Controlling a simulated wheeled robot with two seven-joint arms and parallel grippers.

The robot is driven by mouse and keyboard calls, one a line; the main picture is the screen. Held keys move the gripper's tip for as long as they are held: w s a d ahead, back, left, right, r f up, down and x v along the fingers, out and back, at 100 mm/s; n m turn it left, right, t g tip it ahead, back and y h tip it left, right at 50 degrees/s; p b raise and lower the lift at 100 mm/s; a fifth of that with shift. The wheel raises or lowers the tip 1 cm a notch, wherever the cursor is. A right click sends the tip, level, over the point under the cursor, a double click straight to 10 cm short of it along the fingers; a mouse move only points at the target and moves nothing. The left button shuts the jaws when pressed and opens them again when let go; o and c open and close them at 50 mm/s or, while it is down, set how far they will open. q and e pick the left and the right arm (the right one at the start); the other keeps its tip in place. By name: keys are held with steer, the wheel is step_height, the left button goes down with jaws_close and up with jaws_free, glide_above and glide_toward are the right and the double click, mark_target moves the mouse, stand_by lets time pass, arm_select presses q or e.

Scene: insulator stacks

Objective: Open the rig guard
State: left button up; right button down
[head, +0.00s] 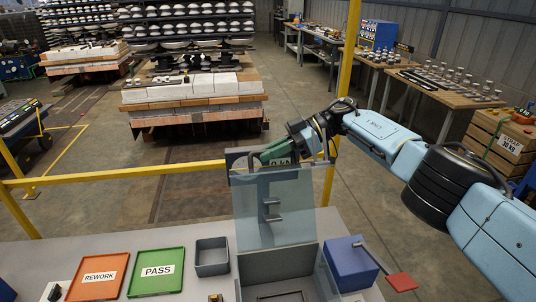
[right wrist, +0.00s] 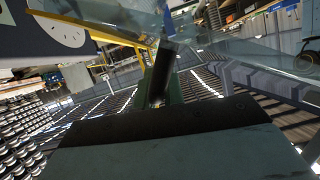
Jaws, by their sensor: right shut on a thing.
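The rig guard (head: 288,222) is a clear, tinted panel standing roughly upright over the grey rig (head: 278,263) on the bench. Its lower edge is at the back of the rig, and the rig's front and floor show uncovered. My right gripper (head: 318,158) is at the guard's top edge, reached from the right. It is shut on what looks like the guard's dark handle (right wrist: 163,72), which rises between the jaws in the right wrist view. The fingertips are partly hidden in the head view. My left gripper is in neither view.
A green PASS tray (head: 157,285), an orange REWORK tray (head: 99,289) and a grey bin (head: 211,270) lie left of the rig. A blue box (head: 350,262) stands right of it. A yellow rail (head: 125,173) runs behind the bench.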

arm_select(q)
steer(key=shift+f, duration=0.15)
arm_select(e)
steer(key=shift+w+f, duration=0.1)
steer(key=shift+w, duration=0.05)
steer(key=c, duration=1.5)
jaws_free()
